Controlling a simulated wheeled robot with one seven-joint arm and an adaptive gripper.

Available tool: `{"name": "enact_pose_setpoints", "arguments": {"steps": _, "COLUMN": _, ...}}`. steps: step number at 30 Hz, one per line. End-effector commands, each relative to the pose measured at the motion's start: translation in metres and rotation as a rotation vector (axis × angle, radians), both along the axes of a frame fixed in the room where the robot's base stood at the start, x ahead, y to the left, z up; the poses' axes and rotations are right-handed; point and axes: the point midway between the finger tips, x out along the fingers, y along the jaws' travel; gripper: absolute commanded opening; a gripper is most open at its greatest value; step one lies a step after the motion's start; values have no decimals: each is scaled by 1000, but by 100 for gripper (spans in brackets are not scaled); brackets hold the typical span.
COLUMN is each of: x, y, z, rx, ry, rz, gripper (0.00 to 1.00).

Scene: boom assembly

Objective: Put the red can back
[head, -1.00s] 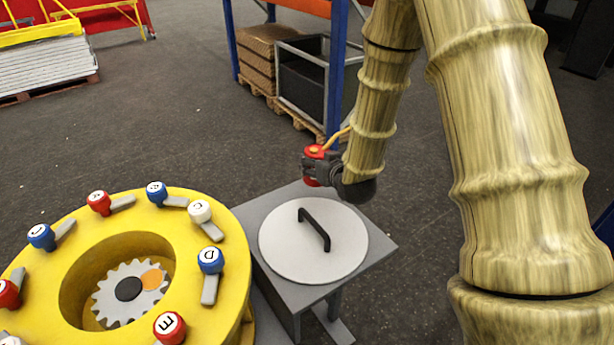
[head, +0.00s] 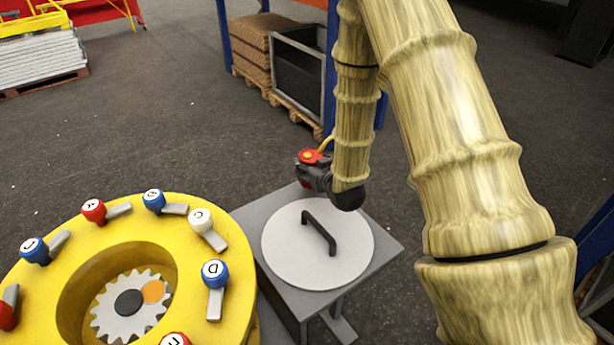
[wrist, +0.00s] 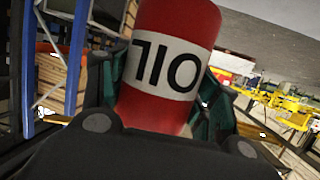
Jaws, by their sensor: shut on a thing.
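The red can (wrist: 175,40) fills the middle of the wrist view. It has a white band lettered "OIL", which reads upside down there. In the head view its red top (head: 311,156) with a yellow spot and a yellow-orange spout shows at my gripper (head: 317,175). My gripper is shut on the can and holds it up, in the picture just beyond the far edge of the grey stand. The gripper hides much of the can's body in the head view.
A grey stand (head: 375,262) carries a round white lid (head: 285,255) with a black handle. A yellow ring (head: 50,225) with lettered red, blue and white knobs is at left. Crates (head: 300,85) on pallets and a blue-posted rack stand behind. Open floor (head: 160,110) lies between.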

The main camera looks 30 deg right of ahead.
Motion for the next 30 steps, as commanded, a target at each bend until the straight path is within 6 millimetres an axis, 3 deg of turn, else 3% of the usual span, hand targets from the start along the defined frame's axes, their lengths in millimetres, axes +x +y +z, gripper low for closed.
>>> {"name": "enact_pose_setpoints", "arguments": {"steps": 15, "x": 1, "y": 3, "z": -40, "rx": 1, "ry": 0, "rz": 3, "gripper": 5}}
{"name": "enact_pose_setpoints", "arguments": {"steps": 29, "x": 1, "y": 3, "z": -46, "rx": 0, "ry": 0, "rz": 4, "gripper": 5}}
{"name": "enact_pose_setpoints", "arguments": {"steps": 30, "x": 1, "y": 3, "z": -46, "rx": 0, "ry": 1, "rz": 4, "gripper": 65}}
